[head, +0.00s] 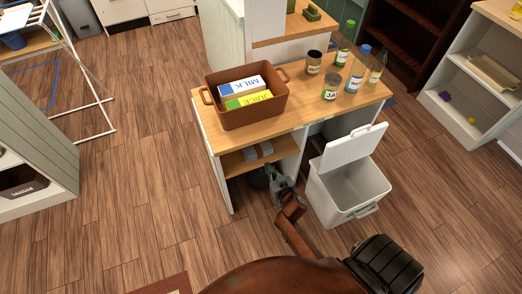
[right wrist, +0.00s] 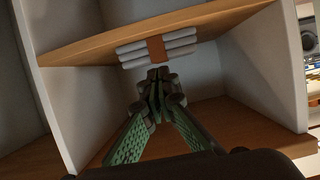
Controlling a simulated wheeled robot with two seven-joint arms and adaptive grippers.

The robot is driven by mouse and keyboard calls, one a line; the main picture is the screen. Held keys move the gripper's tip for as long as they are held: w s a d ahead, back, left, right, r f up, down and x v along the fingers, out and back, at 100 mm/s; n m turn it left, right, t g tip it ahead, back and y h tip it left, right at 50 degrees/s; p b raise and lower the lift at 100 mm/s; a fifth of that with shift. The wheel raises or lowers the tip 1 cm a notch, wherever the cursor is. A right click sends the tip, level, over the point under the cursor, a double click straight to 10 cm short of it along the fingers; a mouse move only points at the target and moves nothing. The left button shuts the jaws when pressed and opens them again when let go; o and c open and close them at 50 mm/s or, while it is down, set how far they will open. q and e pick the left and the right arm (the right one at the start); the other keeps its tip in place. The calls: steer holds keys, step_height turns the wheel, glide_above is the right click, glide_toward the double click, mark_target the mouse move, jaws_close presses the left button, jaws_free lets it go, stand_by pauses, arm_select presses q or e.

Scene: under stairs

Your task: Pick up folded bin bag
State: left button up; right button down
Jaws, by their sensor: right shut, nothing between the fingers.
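In the right wrist view the bin bag (right wrist: 158,48) shows as pale stacked folds with the band across the middle. My right gripper (head: 268,174) is at the open front of this shelf unit, just below the bag in the head view. In the right wrist view its closed fingertips (right wrist: 158,74) point at the bag, very close to the band. The fingers are shut and hold nothing. My left gripper is not in view.
A brown tub (head: 232,117) with milk and juice cartons stands on the counter (head: 300,118), beside jars and bottles. A white bin (head: 343,193) with a raised lid stands right of my right gripper. Side panels flank the shelf. The floor (head: 150,160) at left is mostly clear.

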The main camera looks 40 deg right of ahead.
mark_target(259, 152)
steer(key=w+d+b, duration=0.1)
steer(key=w, duration=0.2)
steer(key=w+d, duration=0.1)
steer(key=w, duration=0.3)
steer(key=w+b, duration=0.1)
steer(key=w, duration=0.3)
steer(key=shift+w+d+f+b, duration=0.15)
steer(key=shift+d+f+b, duration=0.05)
steer(key=shift+d+b, duration=0.2)
steer(key=shift+s+f, duration=0.2)
steer(key=shift+f, duration=0.3)
steer(key=shift+f+b, duration=0.2)
steer(key=shift+b, duration=0.2)
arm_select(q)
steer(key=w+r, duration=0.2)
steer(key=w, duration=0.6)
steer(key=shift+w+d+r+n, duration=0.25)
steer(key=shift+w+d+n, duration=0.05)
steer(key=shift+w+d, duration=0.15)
